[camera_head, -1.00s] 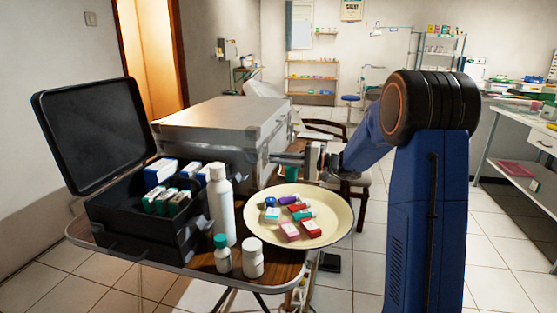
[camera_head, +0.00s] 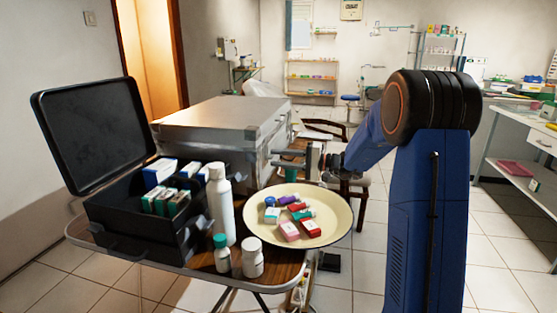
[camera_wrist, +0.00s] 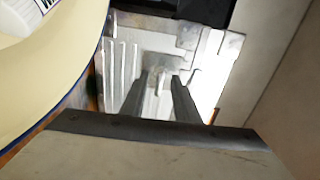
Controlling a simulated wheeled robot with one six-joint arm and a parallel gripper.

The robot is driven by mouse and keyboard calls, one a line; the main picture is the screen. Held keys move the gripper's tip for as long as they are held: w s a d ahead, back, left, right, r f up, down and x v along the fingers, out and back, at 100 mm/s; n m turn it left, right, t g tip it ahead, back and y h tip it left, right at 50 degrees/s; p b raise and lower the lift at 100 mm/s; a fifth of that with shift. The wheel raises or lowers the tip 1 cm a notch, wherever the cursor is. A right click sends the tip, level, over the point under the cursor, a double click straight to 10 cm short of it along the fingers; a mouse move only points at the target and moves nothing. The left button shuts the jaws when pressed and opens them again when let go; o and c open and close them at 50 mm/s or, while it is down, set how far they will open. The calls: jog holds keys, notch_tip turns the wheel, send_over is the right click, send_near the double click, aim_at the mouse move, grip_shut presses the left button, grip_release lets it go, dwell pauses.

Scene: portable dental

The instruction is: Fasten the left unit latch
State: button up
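The unit is a silver-grey metal case (camera_head: 205,118) on the folding table, with its lid down. A metal latch (camera_head: 252,134) shows near the lid seam at its near front corner. In the wrist view, the case's front (camera_wrist: 122,58) has ribs and a metal latch plate (camera_wrist: 162,62) ahead of the fingers. I cannot tell whether the latch is fastened. My gripper (camera_head: 276,160) is in front of the case and beyond the cream tray. It is open and empty, with two dark fingers (camera_wrist: 161,82) apart. Contact with the latch cannot be told.
The cream tray (camera_head: 258,228) with several small boxes lies close to my gripper. A white spray bottle (camera_head: 221,205), two small bottles and an open black case (camera_head: 140,225) stand at left. A wooden chair (camera_head: 345,175) is behind my arm.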

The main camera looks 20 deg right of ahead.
jog(key=v, duration=1.7)
